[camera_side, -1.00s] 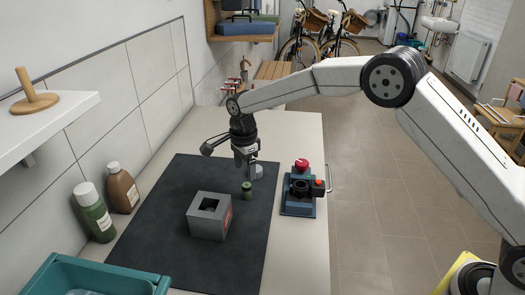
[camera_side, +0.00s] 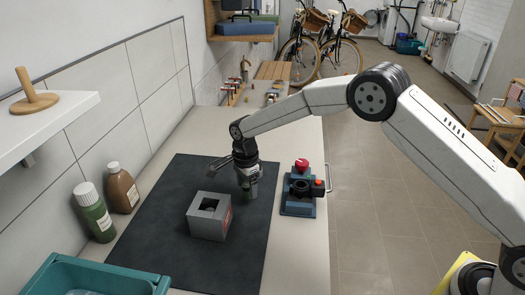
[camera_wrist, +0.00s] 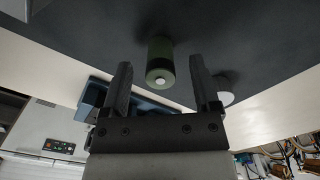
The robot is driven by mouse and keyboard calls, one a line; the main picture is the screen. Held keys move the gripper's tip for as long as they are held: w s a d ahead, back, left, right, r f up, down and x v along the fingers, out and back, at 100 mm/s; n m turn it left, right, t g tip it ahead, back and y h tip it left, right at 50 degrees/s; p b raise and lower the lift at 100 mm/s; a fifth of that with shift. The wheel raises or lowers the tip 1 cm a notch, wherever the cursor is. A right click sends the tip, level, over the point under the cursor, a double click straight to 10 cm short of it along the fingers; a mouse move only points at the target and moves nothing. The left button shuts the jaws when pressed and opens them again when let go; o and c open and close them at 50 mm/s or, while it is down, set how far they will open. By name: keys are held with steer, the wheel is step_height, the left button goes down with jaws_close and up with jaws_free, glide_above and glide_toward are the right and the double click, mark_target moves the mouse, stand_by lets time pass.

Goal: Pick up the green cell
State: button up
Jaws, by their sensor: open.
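The green cell (camera_wrist: 160,62) is a small dark green cylinder with a pale tip, standing on the dark mat. In the wrist view it lies between and a little beyond the fingertips of my gripper (camera_wrist: 163,80), with a gap on each side. In the side view my gripper (camera_side: 249,190) is low over the mat and mostly covers the cell, so only a little of its green shows. My gripper is open and holds nothing.
A grey box with a square opening (camera_side: 207,222) stands left of my gripper on the mat (camera_side: 165,235). A blue device with a red knob (camera_side: 299,190) stands to the right. A green bottle (camera_side: 95,215) and a brown bottle (camera_side: 122,187) stand by the wall.

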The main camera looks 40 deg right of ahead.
steer(key=shift+f, duration=0.65)
jaws_close()
steer(key=shift+r, duration=0.15)
steer(key=shift+r, duration=0.45)
steer(key=s+d+r, duration=0.2)
steer(key=s+r, duration=1)
steer(key=s, duration=0.1)
steer(key=shift+s+d, duration=0.15)
steer(key=shift+s, duration=0.25)
